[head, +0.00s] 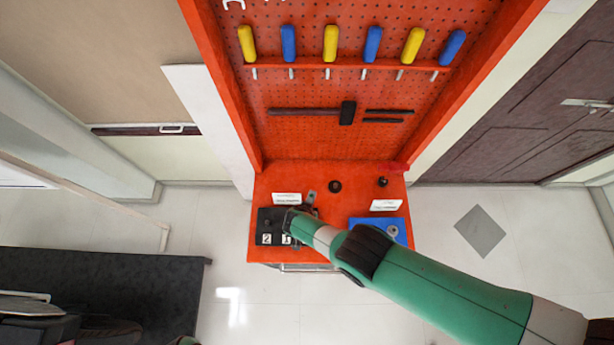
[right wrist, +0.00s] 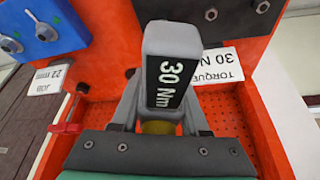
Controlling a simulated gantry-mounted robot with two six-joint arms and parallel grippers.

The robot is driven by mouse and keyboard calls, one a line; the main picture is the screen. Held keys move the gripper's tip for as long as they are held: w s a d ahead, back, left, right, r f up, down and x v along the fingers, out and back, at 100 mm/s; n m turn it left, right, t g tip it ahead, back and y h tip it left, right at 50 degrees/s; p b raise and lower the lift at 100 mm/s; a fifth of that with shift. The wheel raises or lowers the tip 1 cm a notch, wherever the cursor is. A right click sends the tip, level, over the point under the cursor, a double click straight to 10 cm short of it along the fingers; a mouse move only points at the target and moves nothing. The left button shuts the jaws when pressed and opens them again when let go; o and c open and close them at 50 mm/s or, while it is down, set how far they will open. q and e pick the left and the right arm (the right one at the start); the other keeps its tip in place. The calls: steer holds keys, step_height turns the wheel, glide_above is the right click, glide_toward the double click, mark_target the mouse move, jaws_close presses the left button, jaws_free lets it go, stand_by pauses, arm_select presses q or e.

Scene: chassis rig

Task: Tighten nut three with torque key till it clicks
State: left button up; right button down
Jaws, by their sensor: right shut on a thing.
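My right gripper (right wrist: 160,118) is shut on the grey torque key (right wrist: 158,38), which carries a black "30 Nm" label. In the head view my right gripper (head: 302,213) is over the black plate (head: 265,226), which bears number tags 2 and 1. It covers part of the plate, and no tag 3 shows. In the right wrist view two nuts (right wrist: 210,14) show on the black plate (right wrist: 235,25), beyond the key. I cannot tell which is nut three, or whether the key's working end touches a nut. My left gripper is not in view.
A blue plate (head: 402,222) with a bolt sits at the right of the orange bench (head: 335,246). White signs (head: 386,205) stand behind the plates. Two dark round parts (head: 335,186) are near the pegboard (head: 300,95), which holds screwdrivers and a hammer. A black table (head: 100,270) is at lower left.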

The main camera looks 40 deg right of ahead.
steer(key=shift+s+m+g+b, duration=0.1)
steer(key=shift+m+g+b, duration=0.6)
steer(key=shift+m+b, duration=0.85)
steer(key=shift+s+d+m+g+h+b, duration=0.15)
steer(key=shift+m+g+b, duration=0.2)
steer(key=shift+m+b, duration=0.55)
steer(key=shift+a+m+g+h+b, duration=0.15)
steer(key=shift+m+g+b, duration=0.2)
steer(key=shift+m, duration=0.9)
steer(key=shift+d+n+p, duration=0.1)
steer(key=shift+n+p, duration=0.4)
steer(key=shift+p, duration=0.05)
steer(key=shift+r, duration=0.25)
steer(key=shift+r+p, duration=2.3)
steer(key=shift+p, duration=0.2)
